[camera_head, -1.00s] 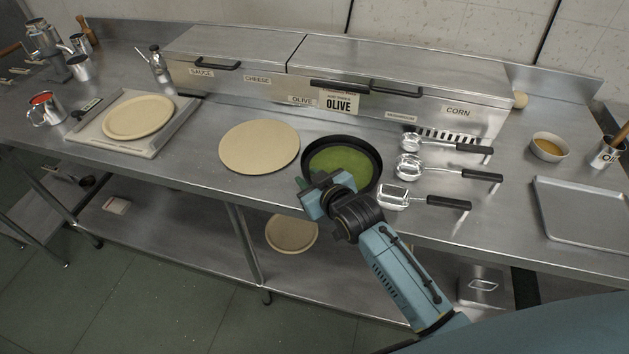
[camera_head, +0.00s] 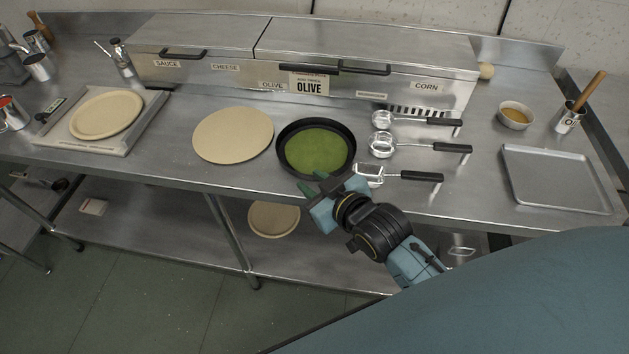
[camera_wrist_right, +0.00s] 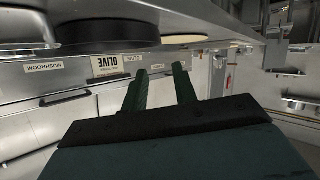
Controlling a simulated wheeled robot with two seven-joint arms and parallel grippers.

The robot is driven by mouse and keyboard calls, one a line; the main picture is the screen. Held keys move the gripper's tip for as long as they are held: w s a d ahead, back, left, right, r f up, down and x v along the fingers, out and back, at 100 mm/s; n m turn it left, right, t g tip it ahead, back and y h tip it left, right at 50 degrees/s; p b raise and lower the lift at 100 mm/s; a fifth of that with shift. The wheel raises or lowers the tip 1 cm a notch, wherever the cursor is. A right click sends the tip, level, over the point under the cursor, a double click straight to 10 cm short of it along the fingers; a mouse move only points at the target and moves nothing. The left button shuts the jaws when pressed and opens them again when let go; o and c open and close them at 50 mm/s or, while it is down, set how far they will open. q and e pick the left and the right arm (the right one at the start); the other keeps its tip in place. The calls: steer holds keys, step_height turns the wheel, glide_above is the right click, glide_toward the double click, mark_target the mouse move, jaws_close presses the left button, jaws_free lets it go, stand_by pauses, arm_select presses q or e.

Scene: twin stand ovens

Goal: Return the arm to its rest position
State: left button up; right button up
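My right gripper (camera_head: 314,185) is at the front edge of the counter, just in front of the black pan (camera_head: 282,165). Its two green fingers are apart with nothing between them, which also shows in the right wrist view (camera_wrist_right: 160,75). The pan stands on the counter and has a flat green layer (camera_head: 316,150) inside. I cannot tell from the head view whether the fingertips are clear of the pan's rim. My left gripper is in neither view.
Several steel scoops with black handles (camera_head: 438,147) lie right of the pan. A round tan disc (camera_head: 233,135) lies to its left. A grey tray (camera_head: 556,180) and a sauce bowl (camera_head: 514,116) are at the right. Lidded bins (camera_head: 300,75) line the back. The floor (camera_head: 180,305) in front is clear.

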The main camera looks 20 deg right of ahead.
stand_by(0.4)
steer(key=s+d+f+m+g+h, duration=0.1)
steer(key=s+f+g, duration=0.15)
steer(key=s, duration=0.45)
steer(key=s+d+f+g+h, duration=0.1)
steer(key=s+d+f+g, duration=0.1)
steer(key=s+g, duration=0.3)
steer(key=s+d+f+m+g, duration=0.1)
steer(key=s+f+g, duration=0.15)
steer(key=s, duration=0.55)
step_height(320, 180, down, 25)
steer(key=s+g+b, duration=0.1)
steer(key=s, duration=0.1)
steer(key=s+d+f+g, duration=0.1)
steer(key=s+d+f, duration=0.2)
steer(key=s+f, duration=1.1)
steer(key=shift+s+f+h+b, duration=0.15)
steer(key=shift+s+h+b, duration=0.15)
steer(key=shift+s+b, duration=0.15)
